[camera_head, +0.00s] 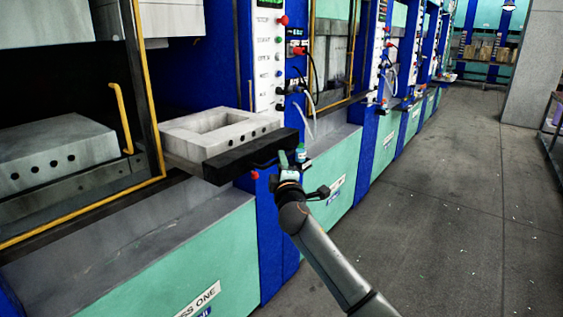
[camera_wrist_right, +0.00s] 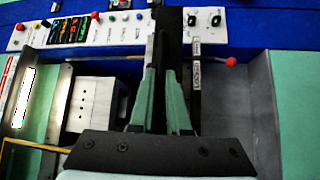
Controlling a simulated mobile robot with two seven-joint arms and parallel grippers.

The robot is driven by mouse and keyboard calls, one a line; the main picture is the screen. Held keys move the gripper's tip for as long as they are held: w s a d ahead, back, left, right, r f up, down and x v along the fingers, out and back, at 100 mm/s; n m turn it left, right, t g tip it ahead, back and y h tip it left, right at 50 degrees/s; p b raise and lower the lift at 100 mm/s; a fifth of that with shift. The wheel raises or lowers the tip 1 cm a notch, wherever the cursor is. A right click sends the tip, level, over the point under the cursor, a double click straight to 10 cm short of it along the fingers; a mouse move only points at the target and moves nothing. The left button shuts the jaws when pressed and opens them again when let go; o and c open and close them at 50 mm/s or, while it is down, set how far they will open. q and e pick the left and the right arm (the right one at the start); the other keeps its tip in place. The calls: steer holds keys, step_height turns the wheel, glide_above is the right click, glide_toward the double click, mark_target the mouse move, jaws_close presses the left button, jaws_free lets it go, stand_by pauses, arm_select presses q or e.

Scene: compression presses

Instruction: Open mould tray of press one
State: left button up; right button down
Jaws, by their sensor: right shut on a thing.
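The mould tray shows in the head view as a pale plate carrying a white block (camera_head: 220,131) with a rectangular opening and holes along its side. A long black bar (camera_head: 250,157) runs along its outer edge. My right gripper (camera_head: 293,160) is at the right end of this bar. In the right wrist view the green fingers (camera_wrist_right: 163,100) are closed on either side of a dark bar, with the white block (camera_wrist_right: 91,104) to the left. Press one has a green lower panel with a partly cut-off label (camera_head: 197,300). My left gripper is out of view.
The yellow-edged door frame (camera_head: 147,90) and its yellow handle (camera_head: 122,115) stand left of the tray. A control panel (camera_head: 267,60) with buttons and cables is just behind it. More presses line the wall.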

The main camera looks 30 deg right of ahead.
steer(key=shift+s+d+r, duration=0.1)
steer(key=shift+d+r, duration=0.25)
steer(key=shift+r, duration=0.1)
steer(key=c, duration=1)
jaws_free()
steer(key=shift+f, duration=0.1)
steer(key=shift+o, duration=0.5)
steer(key=shift+a+f, duration=0.1)
steer(key=shift+f, duration=0.05)
steer(key=b+v, duration=0.1)
steer(key=v, duration=1.1)
steer(key=shift+s, duration=0.2)
steer(key=shift+a+f, duration=0.1)
steer(key=shift+a, duration=0.05)
